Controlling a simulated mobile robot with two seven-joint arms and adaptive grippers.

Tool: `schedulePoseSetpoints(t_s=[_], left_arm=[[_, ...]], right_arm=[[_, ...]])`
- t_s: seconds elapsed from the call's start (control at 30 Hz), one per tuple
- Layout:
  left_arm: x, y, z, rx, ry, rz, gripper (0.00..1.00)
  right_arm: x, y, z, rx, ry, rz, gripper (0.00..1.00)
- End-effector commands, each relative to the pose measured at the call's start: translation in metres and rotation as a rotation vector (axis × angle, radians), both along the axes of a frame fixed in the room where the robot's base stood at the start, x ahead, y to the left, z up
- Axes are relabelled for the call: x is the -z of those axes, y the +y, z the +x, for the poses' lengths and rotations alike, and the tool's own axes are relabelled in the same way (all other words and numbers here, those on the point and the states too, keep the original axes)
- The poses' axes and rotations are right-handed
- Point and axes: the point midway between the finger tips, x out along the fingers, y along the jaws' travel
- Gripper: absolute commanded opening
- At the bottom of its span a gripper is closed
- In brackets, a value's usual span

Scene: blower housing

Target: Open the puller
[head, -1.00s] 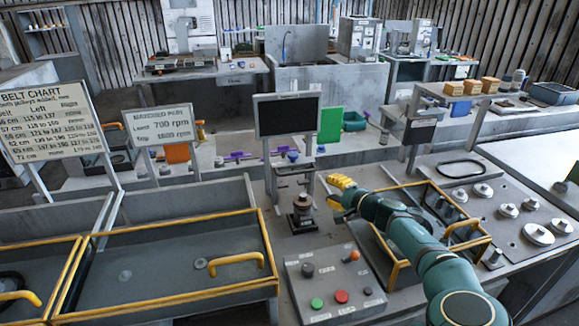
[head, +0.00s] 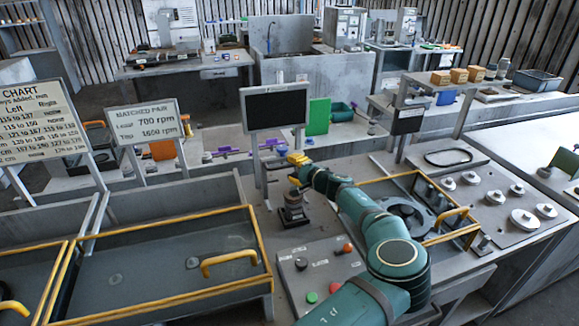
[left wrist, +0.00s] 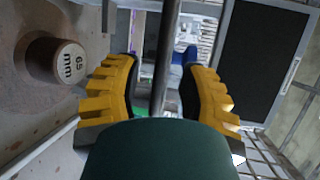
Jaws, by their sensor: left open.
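What looks like the puller (head: 293,210), a dark squat stand with a brownish top, stands on the bench below the monitor. My left gripper (head: 298,159) is at its upper side, partly covering it. In the left wrist view the yellow fingers (left wrist: 163,92) of this gripper are apart. A grey upright rod (left wrist: 166,60) shows between them, and I cannot tell whether they touch it. A brown round part with a pale end marked "65 mm" (left wrist: 70,62) is left of the fingers, clear of them. My right gripper is not in view.
A button panel (head: 318,270) lies in front, partly under my arm. The monitor (head: 275,107) stands behind the gripper. A yellow-framed guard (head: 470,228) around a dark round housing is at the right. A yellow-edged lid (head: 160,255) with a handle is at the left.

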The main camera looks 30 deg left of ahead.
Motion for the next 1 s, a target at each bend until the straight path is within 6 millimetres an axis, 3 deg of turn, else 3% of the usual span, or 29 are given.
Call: schedulePoseSetpoints(t_s=[0.2, 0.53, 0.57, 0.67, 1.0], left_arm=[[0.003, 0.018, 0.006, 0.0, 0.0, 0.0, 0.41], [0.004, 0.02, 0.006, 0.0, 0.0, 0.0, 0.41], [0.004, 0.02, 0.006, 0.0, 0.0, 0.0, 0.37], [0.004, 0.02, 0.006, 0.0, 0.0, 0.0, 0.02], [0.004, 0.019, 0.006, 0.0, 0.0, 0.0, 0.0]], right_arm=[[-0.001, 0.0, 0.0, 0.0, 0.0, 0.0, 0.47], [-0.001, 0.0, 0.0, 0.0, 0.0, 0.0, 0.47], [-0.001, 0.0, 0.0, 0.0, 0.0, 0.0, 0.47], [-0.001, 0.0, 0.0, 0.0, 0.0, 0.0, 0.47], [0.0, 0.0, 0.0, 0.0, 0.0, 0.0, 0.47]])
